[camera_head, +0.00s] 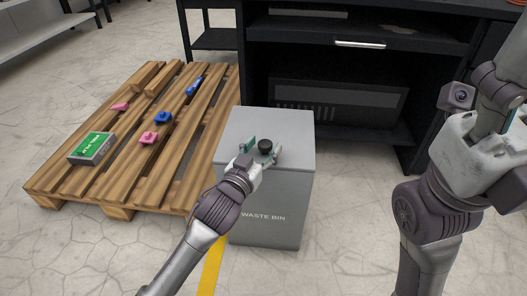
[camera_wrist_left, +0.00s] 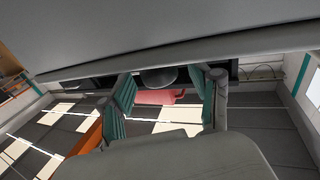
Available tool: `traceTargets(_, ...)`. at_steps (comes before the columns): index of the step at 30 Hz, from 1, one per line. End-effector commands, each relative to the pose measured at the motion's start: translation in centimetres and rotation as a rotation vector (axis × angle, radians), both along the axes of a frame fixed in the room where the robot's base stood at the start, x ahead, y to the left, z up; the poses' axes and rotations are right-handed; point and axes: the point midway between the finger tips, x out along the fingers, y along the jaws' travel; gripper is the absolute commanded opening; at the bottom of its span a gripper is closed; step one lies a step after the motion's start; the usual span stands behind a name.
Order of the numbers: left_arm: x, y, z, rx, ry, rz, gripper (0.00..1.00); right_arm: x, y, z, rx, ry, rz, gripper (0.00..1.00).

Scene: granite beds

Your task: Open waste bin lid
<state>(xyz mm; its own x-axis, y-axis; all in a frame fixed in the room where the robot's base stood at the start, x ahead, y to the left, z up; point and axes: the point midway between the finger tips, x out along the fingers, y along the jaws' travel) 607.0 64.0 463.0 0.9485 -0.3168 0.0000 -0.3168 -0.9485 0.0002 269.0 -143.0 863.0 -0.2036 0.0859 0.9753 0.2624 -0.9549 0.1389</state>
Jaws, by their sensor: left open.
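The grey waste bin (camera_head: 268,205) stands upright on the floor in the middle of the head view. Its flat lid (camera_head: 270,122) is shut and has a black knob (camera_head: 265,145) near the front edge. My left gripper (camera_head: 262,152) is open at the knob, with one teal finger on each side of it. In the left wrist view the dark knob (camera_wrist_left: 160,77) shows between the two open fingers (camera_wrist_left: 163,98), below the large grey lid surface (camera_wrist_left: 160,32). Whether the fingers touch the knob I cannot tell. My right arm is at the right; its fingers do not show.
A wooden pallet (camera_head: 115,185) lies left of the bin with a green-and-grey box (camera_head: 91,148) and several small pink and blue pieces on it. A black workbench (camera_head: 345,70) stands close behind the bin. The floor in front of the bin is clear, with a yellow stripe (camera_head: 212,265).

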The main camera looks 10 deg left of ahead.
Motion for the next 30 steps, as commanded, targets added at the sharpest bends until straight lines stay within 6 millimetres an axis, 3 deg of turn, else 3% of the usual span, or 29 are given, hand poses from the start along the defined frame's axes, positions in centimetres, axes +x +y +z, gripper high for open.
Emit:
traceTargets(11, 0.5, -0.17, 0.02, 0.0, 0.001, 0.0, 0.61, -0.18, 0.04, 0.15, -0.001, -0.007, -0.001, 0.65)
traceTargets(22, 0.48, -0.16, 0.02, 0.0, 0.001, 0.0, 0.0, -0.2, 0.04, 0.15, -0.001, -0.008, -0.001, 0.65)
traceTargets(30, 0.48, -0.16, 0.1, 0.001, 0.002, 0.0, 0.0, -0.22, 0.03, 0.29, -0.001, -0.009, 0.0, 0.65)
